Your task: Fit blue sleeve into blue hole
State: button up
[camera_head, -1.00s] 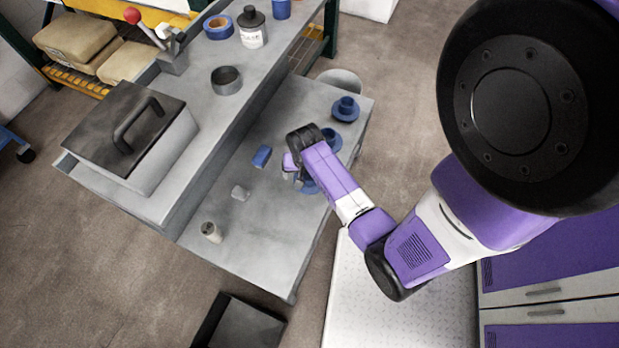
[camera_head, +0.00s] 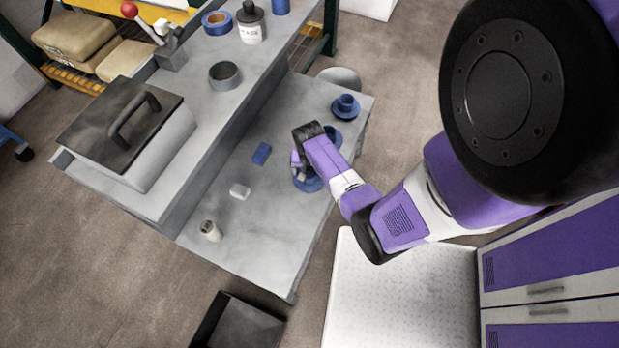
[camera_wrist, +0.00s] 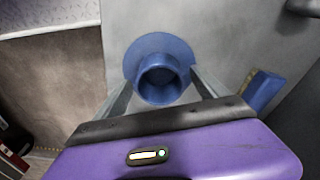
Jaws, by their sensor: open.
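In the wrist view, a blue hollow cylinder (camera_wrist: 160,82) stands on a round blue flange (camera_wrist: 150,45). My gripper (camera_wrist: 166,76) is open, with one finger on each side of the cylinder; I cannot tell whether they touch it. In the head view my gripper (camera_head: 299,166) is low over the right part of the lower bench, and the blue flange (camera_head: 307,182) shows partly beneath it. Another blue flanged piece (camera_head: 345,106) stands nearer the bench's far corner, with a blue ring (camera_head: 331,138) between, partly hidden by my arm. I cannot tell which piece is the sleeve.
A blue block (camera_head: 261,154), also in the wrist view (camera_wrist: 263,90), lies left of my gripper. A white block (camera_head: 240,191) and a beige cylinder (camera_head: 211,230) stand nearer the front. The raised shelf with a lidded box (camera_head: 125,130) borders the left. The bench's front middle is clear.

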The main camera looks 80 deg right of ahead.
jog(key=c, duration=1.7)
